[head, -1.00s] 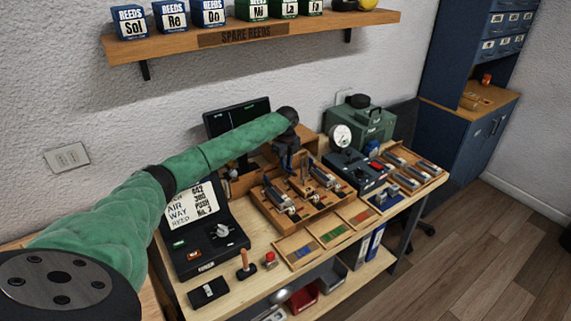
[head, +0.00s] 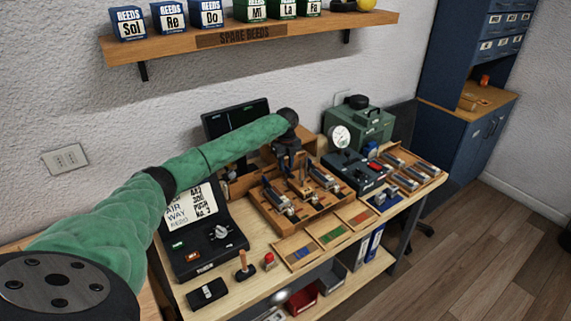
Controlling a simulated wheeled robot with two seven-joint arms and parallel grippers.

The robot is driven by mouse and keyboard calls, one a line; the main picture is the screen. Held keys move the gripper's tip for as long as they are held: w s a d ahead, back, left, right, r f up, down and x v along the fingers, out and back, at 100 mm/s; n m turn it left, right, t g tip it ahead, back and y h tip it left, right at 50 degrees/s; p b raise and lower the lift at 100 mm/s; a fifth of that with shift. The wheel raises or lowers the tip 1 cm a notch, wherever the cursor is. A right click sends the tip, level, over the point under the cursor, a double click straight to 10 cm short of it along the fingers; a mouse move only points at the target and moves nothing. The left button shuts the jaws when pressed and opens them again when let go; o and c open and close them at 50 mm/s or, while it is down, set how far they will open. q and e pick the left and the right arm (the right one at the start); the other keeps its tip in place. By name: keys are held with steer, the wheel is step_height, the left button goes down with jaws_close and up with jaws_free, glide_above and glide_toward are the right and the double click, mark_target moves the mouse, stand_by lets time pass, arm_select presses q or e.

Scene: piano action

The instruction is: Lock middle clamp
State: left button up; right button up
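A wooden fixture (head: 275,217) stands on the workbench and carries several metal clamp-like parts. The middle clamp (head: 301,187) appears as an upright wooden and metal piece near the fixture's centre; whether it is locked is too small to tell. My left arm, sleeved in green, reaches across from the left. My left gripper (head: 290,160) points down over the back of the fixture, close behind the middle clamp. Its fingers are dark and small, so I cannot tell whether they are open or touch anything. My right gripper is not in view.
A black case (head: 203,262) with a lettered card stands left of the fixture. A green machine (head: 360,128) with a gauge and a dark box (head: 354,172) stand right. Trays with coloured strips (head: 333,233) lie in front. A shelf (head: 260,38) hangs above.

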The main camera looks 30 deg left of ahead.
arm_select(q)
steer(key=shift+o, duration=0.9)
steer(key=shift+a+r, duration=0.1)
steer(key=shift+r, duration=0.1)
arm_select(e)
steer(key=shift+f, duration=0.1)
arm_select(q)
steer(key=shift+r+b, duration=0.25)
steer(key=shift+b, duration=0.05)
step_height(320, 180, up, 5)
steer(key=shift+r+b, duration=0.15)
steer(key=shift+b, duration=0.9)
steer(key=shift+r, duration=0.85)
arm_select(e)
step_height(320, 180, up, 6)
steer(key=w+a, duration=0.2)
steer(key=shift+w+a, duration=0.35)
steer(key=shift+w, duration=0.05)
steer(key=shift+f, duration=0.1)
